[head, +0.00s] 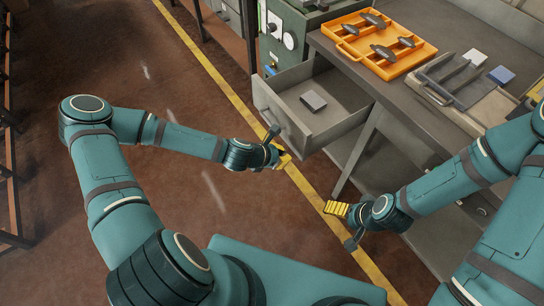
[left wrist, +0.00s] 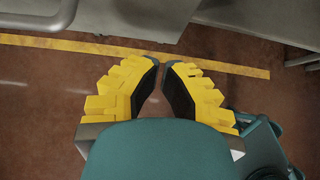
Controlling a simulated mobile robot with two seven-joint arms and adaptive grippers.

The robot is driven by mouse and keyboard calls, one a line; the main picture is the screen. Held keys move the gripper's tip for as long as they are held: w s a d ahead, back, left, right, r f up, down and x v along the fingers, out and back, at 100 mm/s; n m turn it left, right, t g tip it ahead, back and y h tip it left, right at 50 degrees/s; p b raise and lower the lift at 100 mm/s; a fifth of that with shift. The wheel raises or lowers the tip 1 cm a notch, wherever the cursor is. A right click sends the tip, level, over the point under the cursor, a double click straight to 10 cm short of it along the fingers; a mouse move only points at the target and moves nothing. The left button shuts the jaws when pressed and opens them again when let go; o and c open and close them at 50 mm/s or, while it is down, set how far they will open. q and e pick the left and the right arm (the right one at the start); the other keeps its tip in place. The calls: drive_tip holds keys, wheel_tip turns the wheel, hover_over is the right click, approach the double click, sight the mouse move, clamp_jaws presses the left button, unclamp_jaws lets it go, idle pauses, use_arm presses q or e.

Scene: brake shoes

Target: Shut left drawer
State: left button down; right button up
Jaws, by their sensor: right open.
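The grey left drawer (head: 328,118) is pulled out from under the workbench, and a small grey box (head: 313,101) lies inside it. Its front panel (head: 281,115) faces left, with a dark handle (head: 271,134) on it. My left gripper (head: 284,157) is just below and in front of the panel, near the handle; contact cannot be told. In the left wrist view, the left gripper (left wrist: 161,68) has its yellow fingers apart with nothing between them, and a grey surface crosses the top. My right gripper (head: 337,209) is open and empty beside the bench, lower right of the drawer.
An orange tray (head: 345,46) with several dark brake shoes stands on the workbench (head: 393,88). A grey tray, a blue block (head: 501,75) and other items lie to its right. A green cabinet (head: 290,28) stands behind the drawer. The brown floor left of the yellow line (head: 222,84) is clear.

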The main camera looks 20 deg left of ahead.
sight(299, 150)
use_arm(q)
drive_tip(key=shift+w+d+f+b, duration=0.1)
drive_tip(key=shift+w+d+b, duration=0.05)
drive_tip(key=shift+w+d, duration=0.6)
drive_tip(key=shift+w+d+f+b, duration=0.15)
drive_tip(key=shift+w+d, duration=0.4)
drive_tip(key=shift+w, duration=0.35)
use_arm(e)
drive_tip(key=shift+w+f, duration=0.1)
drive_tip(key=shift+f, duration=0.35)
use_arm(q)
drive_tip(key=shift+r, duration=0.15)
